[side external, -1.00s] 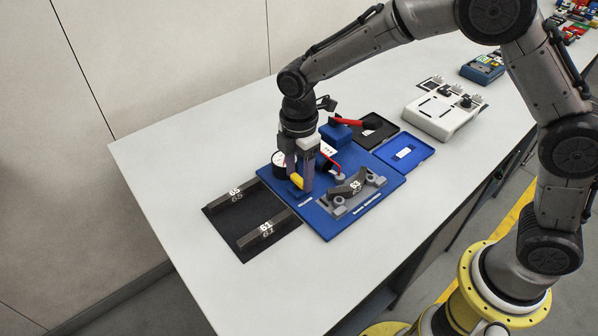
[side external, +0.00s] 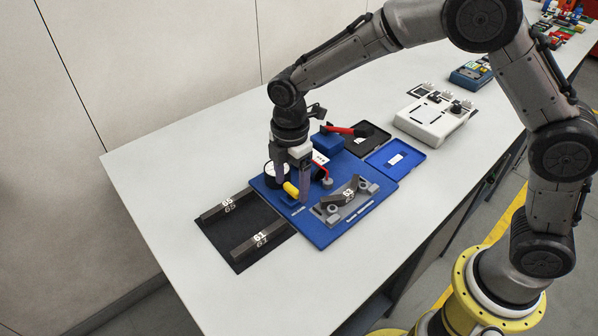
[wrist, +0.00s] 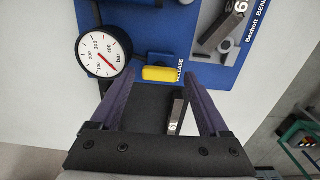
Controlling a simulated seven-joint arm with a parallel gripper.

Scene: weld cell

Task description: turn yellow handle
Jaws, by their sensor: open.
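The yellow handle (side external: 291,189) sits at the left part of the blue fixture board (side external: 325,232). In the wrist view the yellow handle (wrist: 159,74) lies crosswise on a blue mount, beside lettering ending in "LEASE". My gripper (side external: 291,191) points down over it and is open. In the wrist view my gripper (wrist: 159,77) has one finger on each side of the handle, with a visible gap at both ends. I cannot tell whether the fingertips reach its height.
A round dial gauge (wrist: 104,52) with a red needle stands close left of the handle. A grey clamped part marked 63 (side external: 348,193) is to the right. A black mat (side external: 225,235) holds bars marked 65 and 61. A red-handled tool (side external: 340,130) lies behind.

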